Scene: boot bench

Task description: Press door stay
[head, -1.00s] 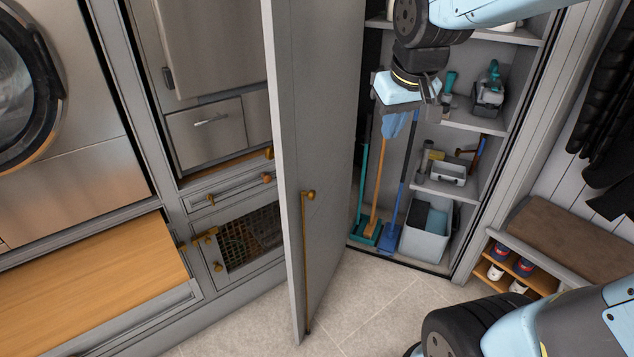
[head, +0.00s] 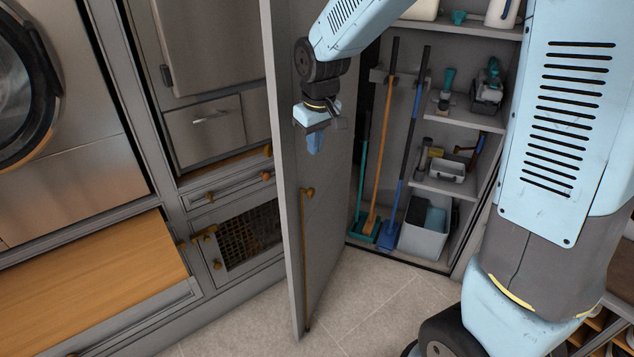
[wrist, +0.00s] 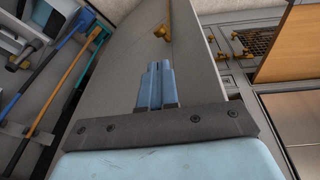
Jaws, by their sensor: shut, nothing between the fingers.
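The grey tall door (head: 285,120) of the closet stands open. A long brass rod (head: 304,260) runs down the door near its free edge to close above the floor, with a brass knob (head: 309,192) at its top; this looks like the door stay. A brass knob (wrist: 162,32) also shows in the wrist view, beyond the fingertips. My gripper (head: 315,145) is in front of the door's face, above the knob and apart from it. Its blue fingers (wrist: 158,80) are shut and empty in the wrist view.
The open closet holds brooms (head: 377,150), a grey bin (head: 423,232) and shelves with tools to the right of the door. Grey drawers and a mesh-fronted cabinet (head: 245,238) stand left, with a wooden bench top (head: 90,270). The tiled floor (head: 370,290) is clear.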

